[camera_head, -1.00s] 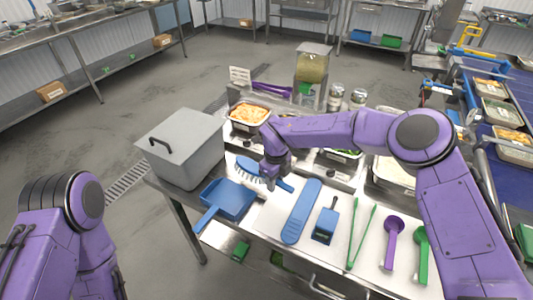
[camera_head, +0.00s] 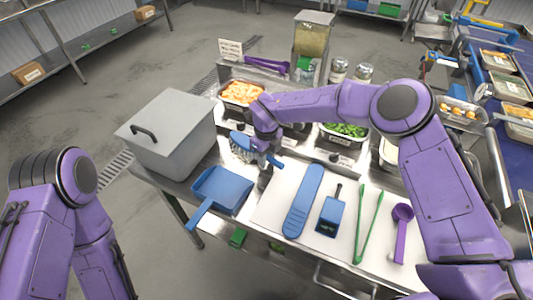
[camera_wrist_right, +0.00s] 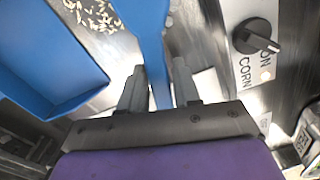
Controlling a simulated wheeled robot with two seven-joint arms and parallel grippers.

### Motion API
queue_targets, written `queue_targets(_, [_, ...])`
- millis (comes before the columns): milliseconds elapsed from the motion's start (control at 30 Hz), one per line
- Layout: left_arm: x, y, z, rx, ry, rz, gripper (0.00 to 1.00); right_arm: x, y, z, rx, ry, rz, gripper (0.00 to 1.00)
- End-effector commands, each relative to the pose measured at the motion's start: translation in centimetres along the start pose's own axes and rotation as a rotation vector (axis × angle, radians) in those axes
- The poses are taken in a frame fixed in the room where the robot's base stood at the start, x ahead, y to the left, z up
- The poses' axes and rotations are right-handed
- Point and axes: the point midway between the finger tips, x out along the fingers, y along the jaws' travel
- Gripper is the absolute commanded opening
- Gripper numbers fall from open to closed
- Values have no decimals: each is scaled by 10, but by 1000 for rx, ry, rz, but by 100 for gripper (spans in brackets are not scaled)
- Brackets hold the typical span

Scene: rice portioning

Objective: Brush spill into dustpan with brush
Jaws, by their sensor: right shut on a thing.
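My right gripper (camera_head: 266,166) is shut on the handle of the blue brush (camera_head: 242,143). The brush head is tilted, with its pale bristles showing, and appears to be above the steel counter behind the dustpan. In the right wrist view the handle (camera_wrist_right: 151,40) runs between the two fingers (camera_wrist_right: 159,92). The blue dustpan (camera_head: 224,188) lies on the counter left of the white board, its handle toward the front edge. It also shows in the wrist view (camera_wrist_right: 40,60). Spilled pale grains (camera_wrist_right: 95,14) lie on the metal beside the dustpan. My left gripper is out of view.
A grey lidded box (camera_head: 170,130) stands left of the brush. A food pan (camera_head: 240,94) is behind it. A long blue tool (camera_head: 303,202), a blue scoop (camera_head: 331,212), green tongs (camera_head: 366,225) and a purple spoon (camera_head: 402,228) lie on the board to the right.

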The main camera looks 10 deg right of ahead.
Motion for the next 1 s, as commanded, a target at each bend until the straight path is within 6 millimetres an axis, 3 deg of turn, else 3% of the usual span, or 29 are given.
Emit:
queue_targets(67, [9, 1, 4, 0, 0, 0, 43, 12, 0, 0, 0, -1, -2, 1])
queue_targets(300, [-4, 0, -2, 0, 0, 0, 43, 5, 25, -8, -1, 0, -1, 2])
queue_targets(767, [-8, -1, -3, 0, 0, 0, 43, 7, 73, -23, -2, -1, -1, 1])
queue_targets(1000, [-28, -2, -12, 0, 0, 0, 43, -22, 68, -22, 2, -2, -1, 1])
